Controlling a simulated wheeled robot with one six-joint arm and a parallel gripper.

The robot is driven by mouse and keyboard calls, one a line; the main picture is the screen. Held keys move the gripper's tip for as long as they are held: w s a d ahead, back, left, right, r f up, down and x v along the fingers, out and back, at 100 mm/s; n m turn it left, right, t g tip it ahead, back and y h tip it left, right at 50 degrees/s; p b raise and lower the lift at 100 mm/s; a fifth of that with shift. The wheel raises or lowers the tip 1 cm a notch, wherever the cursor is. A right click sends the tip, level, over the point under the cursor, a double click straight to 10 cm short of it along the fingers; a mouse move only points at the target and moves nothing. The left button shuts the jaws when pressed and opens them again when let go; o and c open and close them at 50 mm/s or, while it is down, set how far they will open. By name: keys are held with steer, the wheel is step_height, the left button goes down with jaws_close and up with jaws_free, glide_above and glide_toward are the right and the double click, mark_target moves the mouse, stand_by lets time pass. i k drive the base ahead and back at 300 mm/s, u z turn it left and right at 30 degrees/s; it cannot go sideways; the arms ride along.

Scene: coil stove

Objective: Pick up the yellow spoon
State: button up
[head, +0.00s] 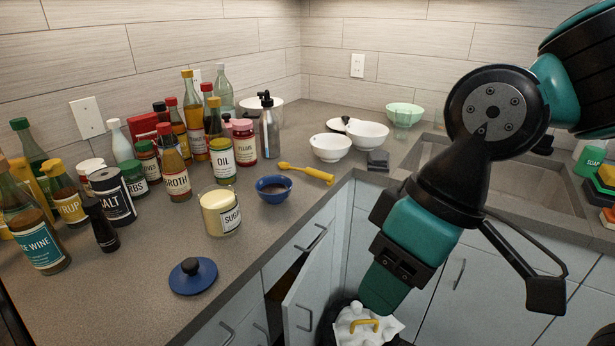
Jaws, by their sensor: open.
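The yellow spoon (306,172) lies flat on the grey counter, near the inner corner of its front edge. It is just right of a small blue bowl (274,189) and in front of a white bowl (330,148). Nothing covers it. My gripper (465,286) is open, at the lower right, in front of the cabinet fronts. It is well to the right of the spoon and apart from it. Part of the gripper is hidden by its own body.
Bottles and jars crowd the left, with a sugar jar (221,211) and blue lid (193,276) nearer. A cabinet door (309,279) stands open below the counter. A bin holding a white bag (352,334) sits beneath my arm. The sink (525,190) is at right.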

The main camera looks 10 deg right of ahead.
mark_target(283, 165)
steer(key=u, duration=0.55)
steer(key=k, duration=1.2)
steer(key=u, duration=0.1)
steer(key=i, duration=0.4)
steer(key=z, duration=0.65)
steer(key=i, duration=1.45)
steer(key=u, duration=1.05)
steer(key=i, duration=0.3)
steer(key=u, duration=0.25)
